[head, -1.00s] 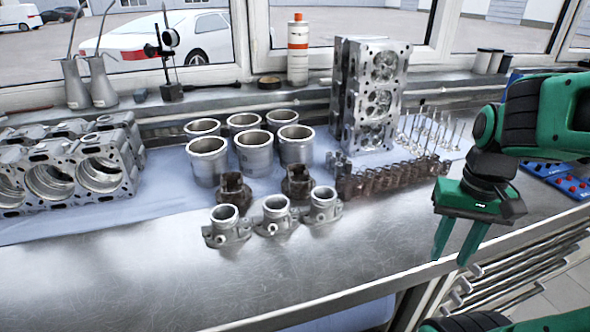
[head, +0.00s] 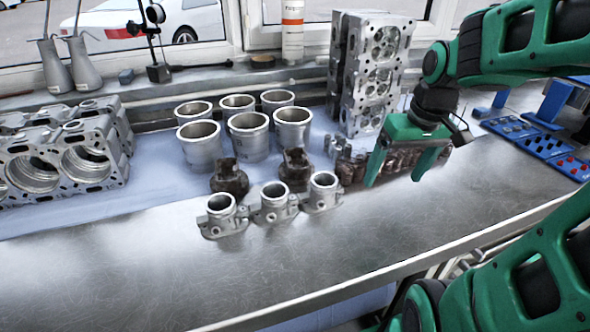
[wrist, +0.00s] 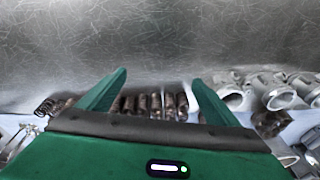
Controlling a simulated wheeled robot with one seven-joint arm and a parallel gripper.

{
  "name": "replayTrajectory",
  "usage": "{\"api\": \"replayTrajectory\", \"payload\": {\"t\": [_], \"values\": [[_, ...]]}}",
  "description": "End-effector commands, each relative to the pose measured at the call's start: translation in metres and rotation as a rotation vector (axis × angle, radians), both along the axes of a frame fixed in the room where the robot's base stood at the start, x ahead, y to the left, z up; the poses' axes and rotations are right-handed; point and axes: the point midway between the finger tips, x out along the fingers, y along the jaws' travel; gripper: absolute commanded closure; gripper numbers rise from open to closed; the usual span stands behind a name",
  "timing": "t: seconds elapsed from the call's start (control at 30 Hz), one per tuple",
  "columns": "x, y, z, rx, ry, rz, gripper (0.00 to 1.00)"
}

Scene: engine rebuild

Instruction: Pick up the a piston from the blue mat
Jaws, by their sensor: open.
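Two dark brown, rusty-looking pieces that look like pistons stand near the front edge of the blue mat (head: 150,205), one on the left (head: 229,180) and one on the right (head: 295,170). A brown piece that appears to be one of them shows at the right of the wrist view (wrist: 270,123). My gripper (head: 394,181) is open and empty, pointing down to the right of these pistons, near a row of brown springs (head: 352,168). In the wrist view, my gripper (wrist: 158,78) has its fingers spread, with the springs (wrist: 150,104) showing between them.
Several grey cylinder liners (head: 249,138) stand behind the pistons, and a row of small metal housings (head: 273,203) stands in front. A tall cylinder head (head: 368,75) is behind my gripper. An engine block (head: 60,165) sits left. The bench front (head: 200,280) is clear.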

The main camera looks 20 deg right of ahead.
Motion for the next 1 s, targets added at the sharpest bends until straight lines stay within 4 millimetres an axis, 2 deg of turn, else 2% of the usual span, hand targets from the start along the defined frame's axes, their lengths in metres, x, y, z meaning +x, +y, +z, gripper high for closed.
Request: {"api": "replayTrajectory", "payload": {"t": [0.03,0.1,0.2,0.3,0.43,0.53,0.7,1.0], "values": [[0.027,0.005,-0.002,0.018,-0.027,0.097,0.15],[0.059,0.019,-0.002,0.049,-0.078,0.244,0.15],[0.097,0.038,-0.002,0.100,-0.157,0.427,0.15],[0.127,0.056,0.000,0.156,-0.247,0.590,0.15],[0.156,0.075,0.004,0.239,-0.382,0.784,0.15],[0.165,0.083,0.005,0.305,-0.495,0.917,0.15],[0.160,0.084,0.003,0.394,-0.689,1.097,0.15],[0.152,0.086,0.001,0.431,-0.846,1.209,0.15]]}}
